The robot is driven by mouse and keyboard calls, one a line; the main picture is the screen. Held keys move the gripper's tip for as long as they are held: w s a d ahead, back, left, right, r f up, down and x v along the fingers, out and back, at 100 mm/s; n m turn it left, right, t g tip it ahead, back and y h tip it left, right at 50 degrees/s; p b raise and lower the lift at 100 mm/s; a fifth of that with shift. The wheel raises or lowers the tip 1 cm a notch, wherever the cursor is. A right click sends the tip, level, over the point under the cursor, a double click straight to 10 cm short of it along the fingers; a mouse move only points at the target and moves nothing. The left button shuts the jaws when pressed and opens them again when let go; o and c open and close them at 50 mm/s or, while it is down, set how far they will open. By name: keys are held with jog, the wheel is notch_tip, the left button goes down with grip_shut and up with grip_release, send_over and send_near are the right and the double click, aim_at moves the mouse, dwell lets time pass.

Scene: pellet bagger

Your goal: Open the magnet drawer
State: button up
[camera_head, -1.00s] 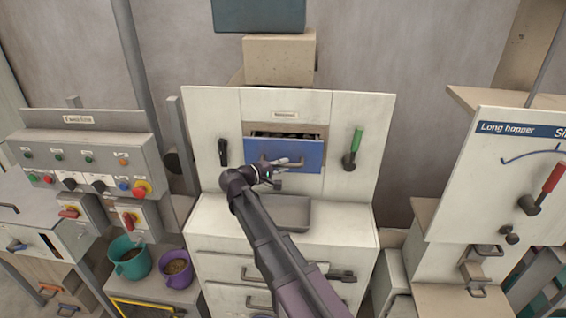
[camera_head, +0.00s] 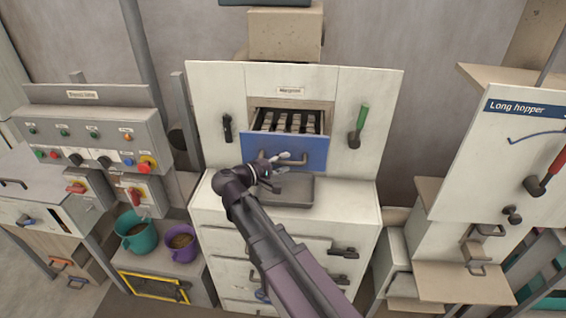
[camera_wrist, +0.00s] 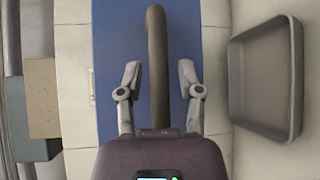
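The magnet drawer has a blue front (camera_head: 312,152) and sits under a small label in the white cabinet. It stands pulled out, and several dark bars with pale gaps show inside it. Its grey-brown bar handle (camera_wrist: 156,45) crosses the blue front in the wrist view. My gripper (camera_head: 288,160) is at the drawer front. In the wrist view its two fingers (camera_wrist: 159,82) stand apart, one on each side of the handle, with a visible gap on both sides. My wrist hides part of the lower left of the drawer front in the head view.
A grey tray (camera_head: 290,192) sits on the ledge below the drawer. A green-handled lever (camera_head: 358,128) is right of the drawer and a black one (camera_head: 227,127) is left. Teal (camera_head: 135,232) and purple (camera_head: 180,243) buckets stand lower left.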

aim_at(257, 147)
jog(key=shift+w, duration=0.1)
dwell(0.5)
jog(key=w, duration=1.2)
jog(key=shift+w+d, duration=0.2)
jog(key=shift+w, duration=0.1)
jog(key=shift+a+r, duration=0.1)
jog(key=shift+a, duration=0.05)
jog(key=p+v, duration=0.2)
jog(key=v, duration=1.1)
jog(key=shift+s, duration=0.25)
jog(key=s+d+f+m+g+y+b, duration=0.1)
jog(key=s+d+f+m+g+y, duration=0.15)
jog(key=d+f, duration=0.45)
jog(key=s+d+f+m+g+y, duration=0.1)
jog(key=s+d+f+g, duration=0.15)
jog(key=d, duration=0.75)
jog(key=s+d+f+m+g+y+b, duration=0.15)
jog(key=d+f+g, duration=0.3)
jog(key=d, duration=0.45)
jog(key=s+d+f+m+g+y, duration=0.1)
jog(key=s+d+f+m+y, duration=0.3)
jog(key=s, duration=0.4)
jog(key=shift+s+d+f+y+b, duration=0.4)
jog(key=shift+d+f+y, duration=0.25)
jog(key=shift+d+y, duration=0.45)
